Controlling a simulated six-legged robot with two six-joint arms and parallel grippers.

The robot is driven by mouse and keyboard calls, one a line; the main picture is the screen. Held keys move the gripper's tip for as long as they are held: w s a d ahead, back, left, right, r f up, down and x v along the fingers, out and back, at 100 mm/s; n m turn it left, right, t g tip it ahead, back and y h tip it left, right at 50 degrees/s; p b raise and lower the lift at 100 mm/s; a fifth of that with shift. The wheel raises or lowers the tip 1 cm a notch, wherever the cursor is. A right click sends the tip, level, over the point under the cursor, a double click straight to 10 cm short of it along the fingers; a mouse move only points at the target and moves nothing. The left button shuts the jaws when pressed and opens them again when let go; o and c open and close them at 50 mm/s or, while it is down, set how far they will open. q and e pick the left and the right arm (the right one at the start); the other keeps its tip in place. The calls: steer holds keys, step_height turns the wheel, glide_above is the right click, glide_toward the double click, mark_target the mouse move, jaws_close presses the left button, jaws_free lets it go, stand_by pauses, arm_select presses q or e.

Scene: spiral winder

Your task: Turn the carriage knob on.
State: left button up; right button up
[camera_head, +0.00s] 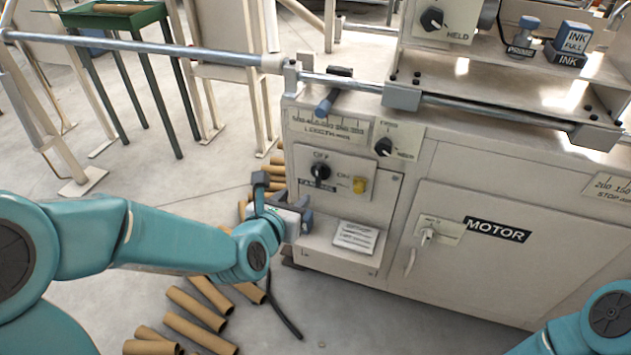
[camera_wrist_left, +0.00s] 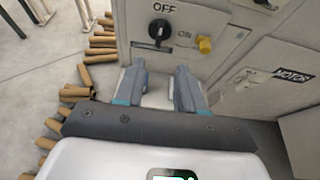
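The carriage knob (camera_head: 320,171) is a black rotary knob on a light panel of the machine, with OFF above it and ON to its right. A label partly hidden in shadow sits below it. In the left wrist view the knob (camera_wrist_left: 159,29) is ahead of the fingers, pointing up toward OFF. My left gripper (camera_head: 298,212) is below and left of the knob, apart from it. In the left wrist view its two fingers (camera_wrist_left: 160,88) are spread with nothing between them. My right gripper is out of view; only part of my right arm shows at the lower right.
A yellow knob (camera_head: 360,185) sits right of the carriage knob, and another black knob (camera_head: 384,147) is above right. A ledge with a white label (camera_head: 355,238) juts out below. The MOTOR door (camera_head: 480,270) is to the right. Cardboard tubes (camera_head: 200,310) lie on the floor.

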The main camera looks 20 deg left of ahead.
mark_target(317, 175)
arm_select(q)
steer(key=b+x, duration=0.1)
steer(key=x, duration=1.4)
steer(key=shift+f+b, duration=0.1)
steer(key=shift+b, duration=0.2)
jaws_close()
